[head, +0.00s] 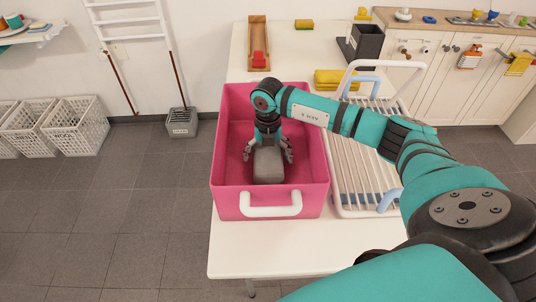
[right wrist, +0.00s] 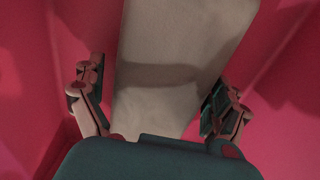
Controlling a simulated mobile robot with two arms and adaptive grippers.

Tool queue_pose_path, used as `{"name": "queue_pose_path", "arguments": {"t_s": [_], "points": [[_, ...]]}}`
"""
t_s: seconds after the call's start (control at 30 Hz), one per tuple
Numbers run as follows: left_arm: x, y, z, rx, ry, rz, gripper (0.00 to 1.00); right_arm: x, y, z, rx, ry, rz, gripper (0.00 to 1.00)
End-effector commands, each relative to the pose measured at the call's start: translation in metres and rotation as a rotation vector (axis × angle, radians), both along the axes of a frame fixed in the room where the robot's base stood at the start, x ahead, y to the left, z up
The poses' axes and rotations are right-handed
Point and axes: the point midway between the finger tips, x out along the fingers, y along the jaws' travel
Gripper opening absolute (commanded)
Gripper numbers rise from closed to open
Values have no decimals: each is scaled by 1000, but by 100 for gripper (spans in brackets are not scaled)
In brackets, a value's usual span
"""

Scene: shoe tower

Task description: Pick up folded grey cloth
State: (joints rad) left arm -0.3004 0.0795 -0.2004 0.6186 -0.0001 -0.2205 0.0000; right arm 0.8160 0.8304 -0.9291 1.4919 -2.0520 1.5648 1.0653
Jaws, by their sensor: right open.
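The folded grey cloth (head: 268,167) lies inside the pink bin (head: 223,188) on the white table. It looks like a small block. My right gripper (head: 268,153) reaches down into the bin over the cloth, with its two fingers spread on either side. In the right wrist view the cloth (right wrist: 172,70) runs between the open fingers (right wrist: 158,105), with a gap seen at the left finger; whether the right finger touches it is hard to tell. My left gripper is not in view.
A white slatted rack (head: 360,172) stands right of the bin. Beyond are a yellow folded cloth (head: 336,78), a dark box (head: 366,42) and a wooden tray (head: 257,45). The table front (head: 270,250) is clear.

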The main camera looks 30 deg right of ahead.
Motion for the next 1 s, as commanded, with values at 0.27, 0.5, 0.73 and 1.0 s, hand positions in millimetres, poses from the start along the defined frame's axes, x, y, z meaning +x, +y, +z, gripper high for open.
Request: {"name": "queue_pose_path", "arguments": {"t_s": [0.27, 0.5, 0.73, 1.0], "points": [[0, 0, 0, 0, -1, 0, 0, 0, 0, 0, 0, 0, 0, 90], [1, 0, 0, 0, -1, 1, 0, 0, 0, 0, 0, 0, 0, 58], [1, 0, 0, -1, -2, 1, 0, 0, 0, 0, 0, 0, 0, 47], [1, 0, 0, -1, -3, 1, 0, 1, 0, 3, 0, -2, -1, 46]]}}
